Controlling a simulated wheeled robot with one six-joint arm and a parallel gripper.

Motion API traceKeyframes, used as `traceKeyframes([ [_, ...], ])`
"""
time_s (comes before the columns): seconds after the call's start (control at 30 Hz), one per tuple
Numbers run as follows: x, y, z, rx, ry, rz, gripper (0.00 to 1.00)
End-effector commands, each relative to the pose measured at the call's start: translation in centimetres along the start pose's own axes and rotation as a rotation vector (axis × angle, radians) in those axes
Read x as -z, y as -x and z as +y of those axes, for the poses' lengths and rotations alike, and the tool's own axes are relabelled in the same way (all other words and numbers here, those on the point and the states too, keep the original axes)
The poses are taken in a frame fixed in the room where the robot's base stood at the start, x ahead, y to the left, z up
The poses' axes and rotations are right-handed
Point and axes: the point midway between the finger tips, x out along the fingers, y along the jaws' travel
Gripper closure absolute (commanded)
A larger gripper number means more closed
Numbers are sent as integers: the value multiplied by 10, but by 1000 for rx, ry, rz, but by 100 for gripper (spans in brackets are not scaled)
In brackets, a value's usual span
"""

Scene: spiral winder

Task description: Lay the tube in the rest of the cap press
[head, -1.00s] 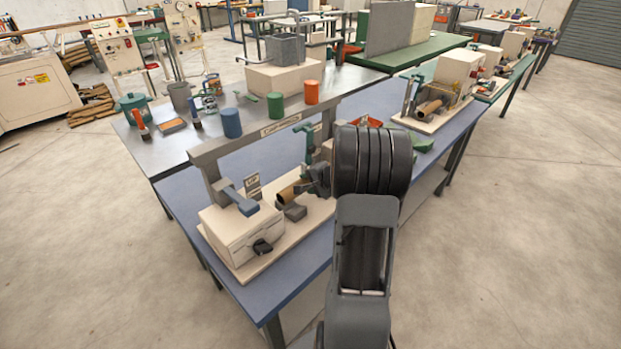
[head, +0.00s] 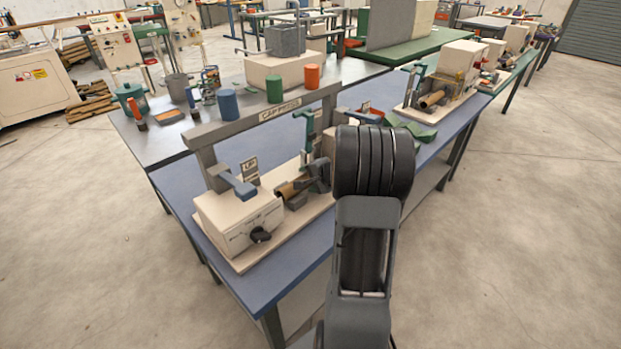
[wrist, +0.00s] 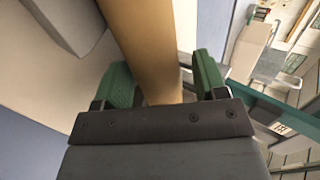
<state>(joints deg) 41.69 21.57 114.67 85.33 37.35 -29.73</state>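The brown cardboard tube (head: 290,188) lies roughly level at the cap press (head: 240,222), above or behind a small grey block (head: 297,202). I cannot tell whether the tube touches its rest. In the wrist view the tube (wrist: 146,45) runs between the green finger pads of my gripper (wrist: 166,85). A gap shows between the tube and the right pad, and the left pad is very close to it, so the fingers look open around the tube. In the head view my gripper (head: 319,176) is at the tube's right end, partly hidden by my arm.
The press has a blue lever (head: 237,184), a black knob (head: 260,235) and a grey labelled beam (head: 262,118) over its back. Blue, green and orange cylinders stand behind it. A second station with a tube (head: 432,99) stands further right. Green pieces (head: 405,135) lie between.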

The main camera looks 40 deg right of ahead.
Motion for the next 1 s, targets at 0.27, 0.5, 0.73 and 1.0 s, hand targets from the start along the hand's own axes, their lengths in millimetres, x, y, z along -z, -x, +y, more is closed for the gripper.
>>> traceKeyframes([
  [0.27, 0, 0, 0, 0, 0, 0, 24],
  [0.5, 0, 15, -1, 2, 1, 2, 24],
  [0.73, 1, 61, -1, 2, 1, 5, 24],
  [1.0, 0, 110, 0, 1, 0, 3, 24],
])
